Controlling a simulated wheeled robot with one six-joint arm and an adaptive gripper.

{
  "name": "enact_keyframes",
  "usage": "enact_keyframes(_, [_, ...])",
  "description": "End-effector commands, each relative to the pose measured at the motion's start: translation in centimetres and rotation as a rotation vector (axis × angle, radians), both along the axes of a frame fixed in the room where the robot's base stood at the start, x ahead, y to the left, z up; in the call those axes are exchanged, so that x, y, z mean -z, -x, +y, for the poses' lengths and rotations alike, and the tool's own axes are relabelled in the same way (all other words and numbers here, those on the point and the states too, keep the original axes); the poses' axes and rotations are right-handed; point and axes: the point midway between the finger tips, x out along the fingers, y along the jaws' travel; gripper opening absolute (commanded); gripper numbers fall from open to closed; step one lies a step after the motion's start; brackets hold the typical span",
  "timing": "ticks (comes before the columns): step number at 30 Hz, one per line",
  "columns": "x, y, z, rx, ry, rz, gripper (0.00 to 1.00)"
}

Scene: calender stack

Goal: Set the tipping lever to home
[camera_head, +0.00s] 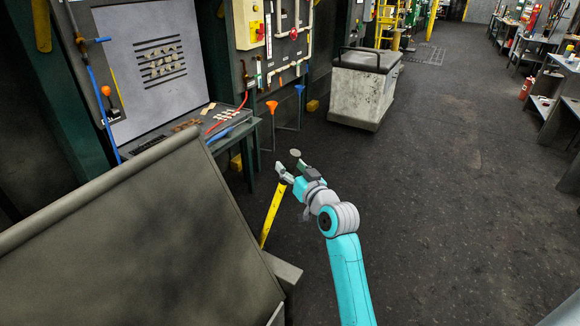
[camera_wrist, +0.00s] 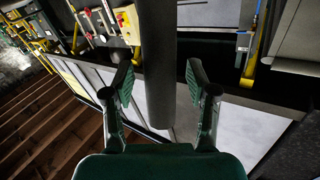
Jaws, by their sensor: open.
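A yellow lever bar (camera_head: 271,218) rises beside the large dark sloping panel in the head view. It appears to carry a grey grip, whose round end (camera_head: 295,153) shows just beyond my fingers. My gripper (camera_head: 291,170) is at the upper part of this lever. In the wrist view, a thick grey cylinder (camera_wrist: 160,60), apparently the lever's grip, runs between the two fingers of my gripper (camera_wrist: 159,82). The fingers are open, with a visible gap on each side of the cylinder. The join between grip and yellow bar is hidden by my gripper in the head view.
The sloping panel (camera_head: 130,240) fills the lower left, close to the lever. An orange-topped lever (camera_head: 272,107) and a blue-topped one (camera_head: 299,91) stand behind. A grey bin (camera_head: 358,95) stands further back. The floor to the right (camera_head: 460,190) is clear.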

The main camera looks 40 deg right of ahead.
Motion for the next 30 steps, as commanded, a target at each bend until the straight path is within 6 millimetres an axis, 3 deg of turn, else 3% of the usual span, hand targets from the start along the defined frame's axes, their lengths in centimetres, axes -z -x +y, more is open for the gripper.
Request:
enact_keyframes(12, [0.0, -0.9, -0.2, 0.000, 0.000, 0.000, 0.58])
enact_keyframes(14, [0.0, -0.8, -0.2, 0.000, 0.000, 0.000, 0.45])
enact_keyframes(19, [0.0, -0.8, -0.2, 0.000, 0.000, 0.000, 0.03])
enact_keyframes(30, [-0.3, -1.5, 0.1, -0.001, 0.006, 0.012, 0.00])
